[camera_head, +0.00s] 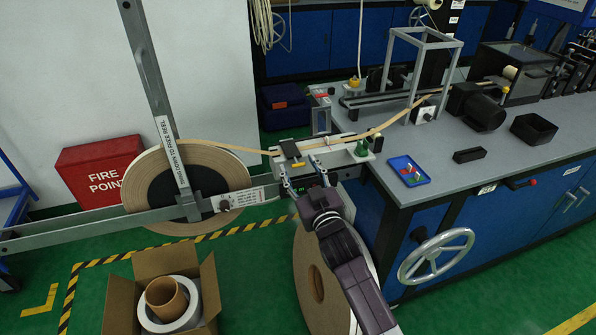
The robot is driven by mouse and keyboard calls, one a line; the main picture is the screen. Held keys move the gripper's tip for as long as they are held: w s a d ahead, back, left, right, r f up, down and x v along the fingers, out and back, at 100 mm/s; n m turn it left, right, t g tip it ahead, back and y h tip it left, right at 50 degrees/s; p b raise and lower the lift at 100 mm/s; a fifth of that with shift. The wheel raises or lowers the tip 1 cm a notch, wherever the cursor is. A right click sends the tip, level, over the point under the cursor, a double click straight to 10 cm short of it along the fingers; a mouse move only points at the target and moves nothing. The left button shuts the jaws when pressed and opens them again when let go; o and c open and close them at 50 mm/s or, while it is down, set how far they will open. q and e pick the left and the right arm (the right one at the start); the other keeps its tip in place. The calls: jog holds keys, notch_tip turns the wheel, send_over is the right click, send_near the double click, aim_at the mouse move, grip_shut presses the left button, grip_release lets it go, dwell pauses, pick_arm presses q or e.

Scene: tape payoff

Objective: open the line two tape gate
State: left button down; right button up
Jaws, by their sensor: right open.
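The tape gate, a small black flap with a yellow edge (291,151), sits on a pale grey bracket (330,153) at the bench's left end. Tan tape (225,147) runs from the big reel (135,195) to the bracket and on to the bench. From this view I cannot tell for certain whether the gate is shut on the tape. My right gripper (300,172) is open and empty just in front of and below the gate. Its fingers point up towards the bracket, and I cannot tell if they touch it. My left gripper is out of view.
A grey reel arm (90,218) crosses at the left. A handwheel (436,255) sticks out of the bench front. On the bench (440,175) are a blue tray (408,171) and a grey frame (391,72). An open carton (118,300) stands on the floor.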

jog(key=shift+x, duration=0.8)
jog(key=shift+c, duration=0.6)
grip_shut()
